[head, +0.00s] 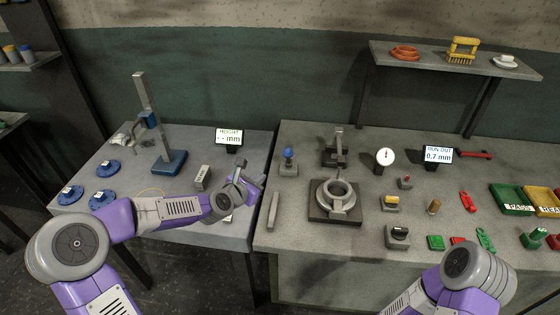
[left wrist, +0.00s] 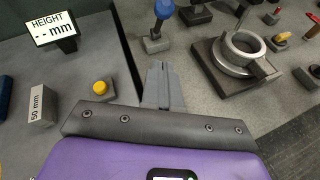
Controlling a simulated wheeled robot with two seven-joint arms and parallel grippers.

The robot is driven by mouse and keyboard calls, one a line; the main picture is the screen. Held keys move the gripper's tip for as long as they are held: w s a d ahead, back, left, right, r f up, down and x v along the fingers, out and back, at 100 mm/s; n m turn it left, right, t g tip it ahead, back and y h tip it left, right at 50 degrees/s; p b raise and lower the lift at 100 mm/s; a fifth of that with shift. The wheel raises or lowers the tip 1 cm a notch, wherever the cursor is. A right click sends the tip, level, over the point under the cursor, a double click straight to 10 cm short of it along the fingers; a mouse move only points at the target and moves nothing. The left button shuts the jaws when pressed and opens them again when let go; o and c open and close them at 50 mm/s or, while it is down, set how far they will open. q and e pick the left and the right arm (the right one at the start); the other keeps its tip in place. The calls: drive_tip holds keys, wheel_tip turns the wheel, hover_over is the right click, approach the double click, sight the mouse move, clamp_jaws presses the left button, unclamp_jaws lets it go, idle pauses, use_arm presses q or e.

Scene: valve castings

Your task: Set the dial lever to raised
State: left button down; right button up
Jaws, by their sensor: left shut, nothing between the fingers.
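A lever with a blue ball knob (head: 288,155) on a small grey base stands at the left edge of the right bench; it looks like the dial lever. It also shows in the left wrist view (left wrist: 163,10), its stem roughly upright with a slight lean. The round white dial gauge (head: 385,155) stands further right, behind the ring casting. My left gripper (head: 252,186) is shut and empty. It is over the gap between the benches, in front and left of the lever, apart from it. In the left wrist view its fingers (left wrist: 160,78) point towards the lever. My right gripper is out of view.
A ring casting (head: 351,191) sits on a dark fixture right of the lever. A run-out display (head: 438,154) reads 0.7 mm. On the left bench are a height display (head: 229,137), a height stand (head: 169,162) and a 50 mm block (left wrist: 42,106). A yellow button (left wrist: 101,88) is near my left gripper.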

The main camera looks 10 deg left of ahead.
use_arm(q)
drive_tip(key=w+r+p+x, duration=0.1)
drive_tip(key=r+x, duration=0.1)
drive_tip(key=x, duration=1)
drive_tip(key=shift+w+d, duration=0.3)
drive_tip(key=shift+d, duration=0.2)
drive_tip(key=shift+r, duration=0.2)
